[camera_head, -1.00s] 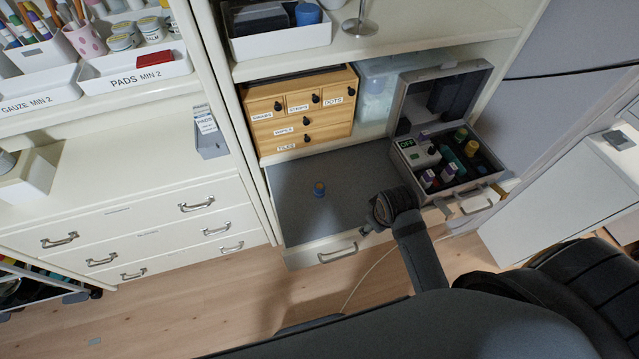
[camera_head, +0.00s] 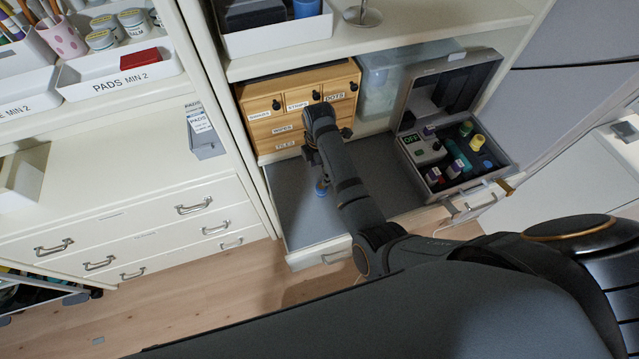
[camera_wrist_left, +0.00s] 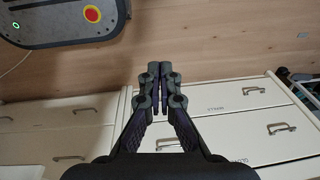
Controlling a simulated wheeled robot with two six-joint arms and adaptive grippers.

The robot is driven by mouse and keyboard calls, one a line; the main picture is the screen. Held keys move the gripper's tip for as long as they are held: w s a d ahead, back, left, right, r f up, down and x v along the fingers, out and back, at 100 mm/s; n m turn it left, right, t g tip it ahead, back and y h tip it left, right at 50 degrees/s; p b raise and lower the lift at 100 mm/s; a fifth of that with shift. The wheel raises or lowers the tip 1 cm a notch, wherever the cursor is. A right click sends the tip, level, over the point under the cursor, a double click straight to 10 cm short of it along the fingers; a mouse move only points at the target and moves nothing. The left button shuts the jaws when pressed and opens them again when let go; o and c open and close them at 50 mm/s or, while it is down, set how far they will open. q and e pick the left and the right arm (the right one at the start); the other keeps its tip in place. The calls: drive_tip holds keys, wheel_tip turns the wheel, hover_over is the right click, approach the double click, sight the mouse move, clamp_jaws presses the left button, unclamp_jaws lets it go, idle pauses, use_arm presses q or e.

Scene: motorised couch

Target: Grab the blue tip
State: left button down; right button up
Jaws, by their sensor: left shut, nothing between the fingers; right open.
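The blue tip (camera_head: 321,188) is a small blue piece with a yellowish part, upright on the grey surface of the pulled-out drawer (camera_head: 290,205). My right gripper (camera_head: 314,160) is open, just above and slightly left of it in the head view. My right arm partly hides the surface to the right of the tip. Whether the fingers touch the tip cannot be told. My left gripper (camera_wrist_left: 159,80) is shut and empty in the left wrist view, over the floor and away from the tip. It is not in the head view.
A wooden box of small labelled drawers (camera_head: 285,105) stands close behind my right gripper. An open grey case (camera_head: 400,150) with bottles and a device reading OFF stands at the drawer's right. A clear bin (camera_head: 385,75) is behind. Cream drawers (camera_head: 130,215) are at left.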

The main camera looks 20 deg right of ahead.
sight(321, 187)
drive_tip(key=f, duration=0.1)
drive_tip(key=s+f, duration=0.1)
drive_tip(key=f, duration=0.1)
drive_tip(key=shift+s, duration=0.15)
drive_tip(key=shift+w+f, duration=0.25)
drive_tip(key=f, duration=0.4)
drive_tip(key=shift+s+f+p, duration=0.2)
drive_tip(key=shift+p, duration=0.2)
drive_tip(key=shift+f, duration=0.35)
drive_tip(key=shift+w+f, duration=0.1)
drive_tip(key=shift+c, duration=0.7)
use_arm(q)
drive_tip(key=s, duration=0.3)
drive_tip(key=shift+s+r, duration=0.35)
drive_tip(key=shift+r, duration=0.05)
use_arm(e)
drive_tip(key=c, duration=0.9)
